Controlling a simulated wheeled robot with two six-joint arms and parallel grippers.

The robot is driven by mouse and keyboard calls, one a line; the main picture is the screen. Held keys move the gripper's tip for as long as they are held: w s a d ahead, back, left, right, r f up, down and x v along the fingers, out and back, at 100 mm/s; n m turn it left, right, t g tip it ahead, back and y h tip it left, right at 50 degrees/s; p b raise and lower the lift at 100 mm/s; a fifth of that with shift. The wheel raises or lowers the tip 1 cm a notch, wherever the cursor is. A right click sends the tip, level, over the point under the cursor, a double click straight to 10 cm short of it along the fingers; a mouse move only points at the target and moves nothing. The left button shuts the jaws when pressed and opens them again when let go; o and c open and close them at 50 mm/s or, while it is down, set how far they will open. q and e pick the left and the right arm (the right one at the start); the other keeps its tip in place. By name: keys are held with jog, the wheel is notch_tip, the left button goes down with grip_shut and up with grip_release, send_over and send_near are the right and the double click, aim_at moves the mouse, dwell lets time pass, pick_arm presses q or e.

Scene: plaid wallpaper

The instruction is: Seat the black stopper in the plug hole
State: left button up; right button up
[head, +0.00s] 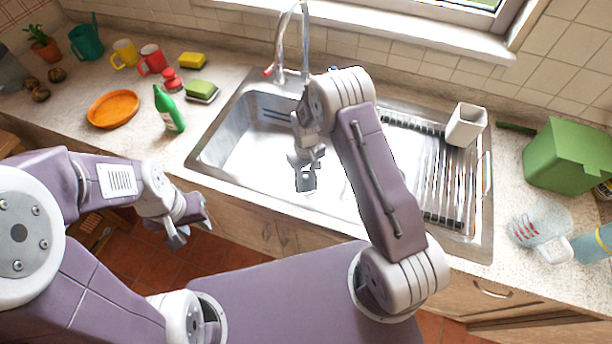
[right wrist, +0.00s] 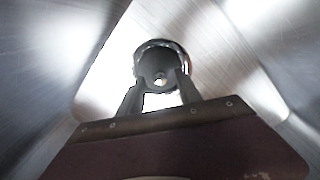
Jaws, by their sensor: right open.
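The black stopper (right wrist: 158,58) shows in the right wrist view as a dark round piece with a small bright spot near its lower edge. A thin metal rim, apparently the plug hole's (right wrist: 187,60), shows along its upper right; the rest of the hole is hidden. I cannot tell whether the stopper sits fully down in it. My right gripper (right wrist: 160,84) is open, its two dark fingers on either side of the stopper's near part. In the head view it points down into the sink (head: 245,140). My left gripper (head: 190,228) is open and empty in front of the counter.
The tap (head: 304,45) stands behind the basin. A ribbed drainer (head: 440,180) with a white cup (head: 466,124) is to the right. A green bottle (head: 168,110), sponges and an orange plate (head: 113,108) stand left. Steep basin walls surround my right gripper.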

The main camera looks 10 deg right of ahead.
aim_at(306, 176)
notch_tip(306, 176, up, 10)
jog(key=s+d+r+m, duration=0.1)
jog(key=s+r, duration=0.1)
jog(key=s, duration=0.4)
jog(key=s+d+r+m, duration=0.1)
jog(key=s+d+r, duration=0.1)
jog(key=s, duration=0.4)
jog(key=s+d+r+m+t, duration=0.1)
jog(key=s+r+m, duration=0.1)
jog(key=s, duration=0.4)
jog(key=shift+d+r, duration=0.2)
jog(key=shift+r, duration=0.15)
jog(key=shift+s, duration=0.1)
